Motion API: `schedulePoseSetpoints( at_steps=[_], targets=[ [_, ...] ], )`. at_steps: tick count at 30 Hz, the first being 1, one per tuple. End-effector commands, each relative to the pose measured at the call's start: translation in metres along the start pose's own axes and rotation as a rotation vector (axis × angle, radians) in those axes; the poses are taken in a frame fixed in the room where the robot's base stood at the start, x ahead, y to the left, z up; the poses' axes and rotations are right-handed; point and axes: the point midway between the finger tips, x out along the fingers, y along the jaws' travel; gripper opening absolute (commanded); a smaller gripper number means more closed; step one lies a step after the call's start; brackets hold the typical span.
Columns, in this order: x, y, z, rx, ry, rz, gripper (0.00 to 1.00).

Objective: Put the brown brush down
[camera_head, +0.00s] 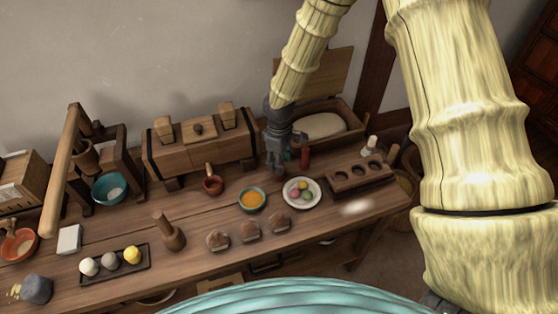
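I cannot pick out a brown brush with certainty. My gripper (276,165) is dark grey and points down over the back middle of the wooden table (120,275), in front of the open wooden box. Its fingers look close together, but they are too small to tell whether they are shut or hold anything. A small teal thing (291,151) shows just right of the fingers, and a red upright thing (305,157) stands beside it. Several brown rounded pieces, one of them here (250,232), sit near the front edge; what they are is unclear.
A wooden block with hollows (345,180) lies right. A wooden pestle-like piece (171,234) stands front left. Bare wood shows between them.

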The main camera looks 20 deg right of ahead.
Motion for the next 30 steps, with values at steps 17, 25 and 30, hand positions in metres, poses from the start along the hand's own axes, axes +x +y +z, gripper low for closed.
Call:
schedulePoseSetpoints(
  at_steps=[17, 25, 30],
  targets=[
    [-0.056, 0.001, -0.001, 0.000, 0.003, 0.002, 0.43],
    [-0.096, 0.001, 0.000, 0.000, 0.003, 0.001, 0.43],
    [-0.114, 0.000, 0.000, 0.001, 0.002, 0.001, 0.43]
  ],
)
